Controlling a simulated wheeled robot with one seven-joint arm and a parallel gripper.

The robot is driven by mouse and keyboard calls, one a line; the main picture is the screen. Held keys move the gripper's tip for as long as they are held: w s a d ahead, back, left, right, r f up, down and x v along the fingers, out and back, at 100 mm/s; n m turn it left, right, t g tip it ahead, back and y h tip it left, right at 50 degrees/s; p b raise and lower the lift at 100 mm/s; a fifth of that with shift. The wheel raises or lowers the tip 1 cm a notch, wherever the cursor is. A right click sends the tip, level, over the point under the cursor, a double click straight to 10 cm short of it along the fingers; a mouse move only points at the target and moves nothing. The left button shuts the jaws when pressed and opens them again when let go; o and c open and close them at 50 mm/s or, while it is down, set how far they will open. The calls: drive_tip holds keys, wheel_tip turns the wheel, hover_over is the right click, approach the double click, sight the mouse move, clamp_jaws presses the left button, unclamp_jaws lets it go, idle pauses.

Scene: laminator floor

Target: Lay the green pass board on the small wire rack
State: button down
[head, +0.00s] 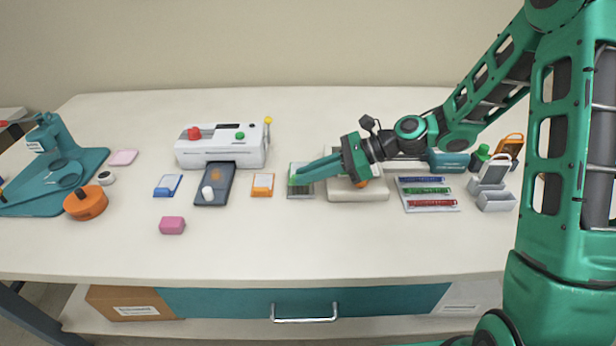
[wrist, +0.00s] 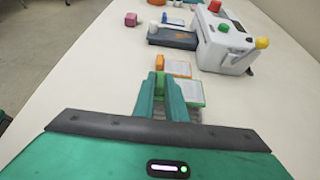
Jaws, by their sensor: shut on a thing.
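The green pass board is a pale card with a green edge; it shows in the wrist view (wrist: 191,90) and partly in the head view (head: 301,168). My gripper (head: 294,180), also in the wrist view (wrist: 161,80), is shut on its green part. The fingers hide some of the board. The small wire rack (head: 301,193) is a grey grid directly under the board and fingers, and a bit of it shows in the wrist view (wrist: 195,115). I cannot tell whether the board touches the rack.
An orange board (head: 262,185) lies just left of the rack. Farther left are a dark tray (head: 216,187) before the white laminator (head: 222,148), a blue board (head: 167,186) and a pink block (head: 172,226). A pale block (head: 358,195) stands close right. The front table strip is clear.

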drive_tip(key=shift+f, duration=0.55)
drive_tip(key=shift+f, duration=0.2)
drive_tip(key=shift+f, duration=0.1)
drive_tip(key=shift+s+d+f, duration=0.1)
drive_tip(key=shift+s+f, duration=0.1)
drive_tip(key=shift+f, duration=0.25)
drive_tip(key=c, duration=1.8)
unclamp_jaws()
drive_tip(key=shift+s, duration=0.1)
drive_tip(key=shift+w+d+r, duration=0.15)
drive_tip(key=shift+w+r, duration=0.05)
drive_tip(key=shift+r, duration=0.35)
drive_tip(key=v, duration=1.1)
drive_tip(key=shift+d+r, duration=0.2)
drive_tip(key=shift+r, duration=0.2)
